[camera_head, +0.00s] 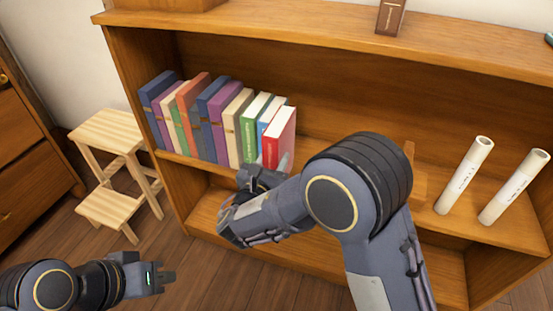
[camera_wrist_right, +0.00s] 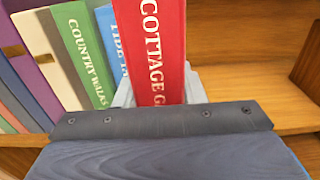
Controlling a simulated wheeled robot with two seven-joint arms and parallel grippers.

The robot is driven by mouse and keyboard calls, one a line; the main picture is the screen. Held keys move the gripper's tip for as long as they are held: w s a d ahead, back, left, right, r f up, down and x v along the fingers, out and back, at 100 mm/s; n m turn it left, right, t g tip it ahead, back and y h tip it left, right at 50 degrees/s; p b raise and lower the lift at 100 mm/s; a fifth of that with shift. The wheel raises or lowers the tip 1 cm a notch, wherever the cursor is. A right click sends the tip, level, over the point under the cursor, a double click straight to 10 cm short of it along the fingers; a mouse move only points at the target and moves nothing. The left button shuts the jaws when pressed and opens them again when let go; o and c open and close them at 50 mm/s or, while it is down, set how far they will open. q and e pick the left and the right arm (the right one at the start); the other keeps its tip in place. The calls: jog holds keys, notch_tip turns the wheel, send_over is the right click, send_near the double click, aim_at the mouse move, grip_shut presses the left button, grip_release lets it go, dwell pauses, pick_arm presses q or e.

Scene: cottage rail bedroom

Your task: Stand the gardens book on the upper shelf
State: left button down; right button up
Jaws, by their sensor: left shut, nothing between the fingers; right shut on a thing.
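The red gardens book (camera_head: 280,138) stands upright at the right end of a row of books on the upper shelf (camera_head: 313,158). Its spine (camera_wrist_right: 155,50) reads "COTTAGE G" in the right wrist view, and the rest is hidden by the gripper. My right gripper (camera_head: 272,166) is shut on the lower part of this book. A blue book (camera_wrist_right: 111,45) and the green "Country Walks" book (camera_wrist_right: 75,55) are just left of it. My left gripper (camera_head: 163,278) is shut and empty, low over the floor at the left, away from the bookcase.
Two white paper rolls (camera_head: 464,175) (camera_head: 515,186) lean on the shelf at the right. A wooden block (camera_head: 420,185) shows partly behind my right arm. A wooden step stool (camera_head: 108,132) stands left of the bookcase.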

jog(key=o, duration=1.2)
jog(key=shift+o, duration=0.4)
jog(key=shift+f, duration=0.15)
jog(key=p+v, duration=0.1)
jog(key=v, duration=0.2)
jog(key=p+v, duration=0.1)
jog(key=v, duration=0.3)
jog(key=shift+s+a+r, duration=0.1)
jog(key=shift+s+r, duration=0.05)
jog(key=shift+r, duration=0.1)
jog(key=v, duration=0.7)
jog(key=shift+s, duration=0.25)
